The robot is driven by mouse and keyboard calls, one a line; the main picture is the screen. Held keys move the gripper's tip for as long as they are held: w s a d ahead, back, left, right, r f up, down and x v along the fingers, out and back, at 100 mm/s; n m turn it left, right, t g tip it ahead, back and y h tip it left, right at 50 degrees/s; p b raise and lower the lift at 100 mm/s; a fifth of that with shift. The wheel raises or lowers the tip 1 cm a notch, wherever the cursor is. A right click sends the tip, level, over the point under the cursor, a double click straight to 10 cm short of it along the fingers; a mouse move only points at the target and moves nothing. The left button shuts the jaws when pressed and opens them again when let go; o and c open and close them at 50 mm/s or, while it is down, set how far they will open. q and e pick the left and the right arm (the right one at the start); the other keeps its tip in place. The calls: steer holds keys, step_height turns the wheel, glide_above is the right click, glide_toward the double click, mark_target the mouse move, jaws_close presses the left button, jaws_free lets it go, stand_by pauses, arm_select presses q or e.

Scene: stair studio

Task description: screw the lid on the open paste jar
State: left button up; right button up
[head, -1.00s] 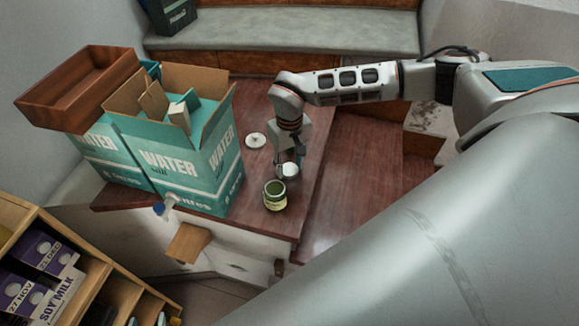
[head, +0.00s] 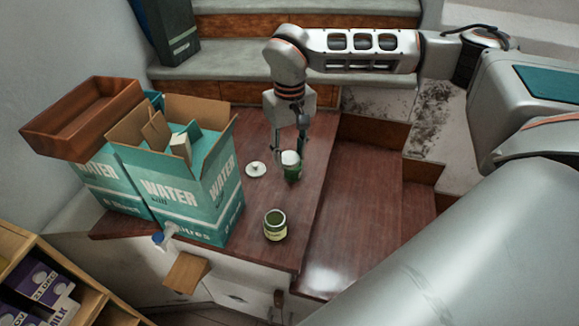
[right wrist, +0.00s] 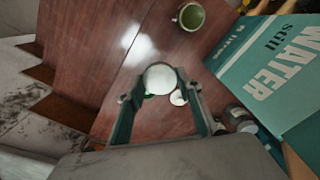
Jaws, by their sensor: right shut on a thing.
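The open paste jar (head: 275,226) is green with a pale label and stands upright on the brown table near its front edge. Its open mouth also shows at the top of the right wrist view (right wrist: 189,16). My right gripper (head: 290,155) is farther back, shut on a round white lid (right wrist: 160,78). The lid also shows in the head view (head: 290,158). Green shows just under this lid, like a jar body; I cannot tell whether they are joined. The held lid is apart from the open jar. My left gripper is not in view.
A flat white disc (head: 255,169) lies on the table left of my gripper. Teal water boxes (head: 190,190) and a wooden tray (head: 84,118) crowd the left side. Brown steps (head: 365,190) lie right of the table. Table space around the open jar is clear.

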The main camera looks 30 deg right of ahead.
mark_target(290, 157)
steer(key=shift+r, duration=1.65)
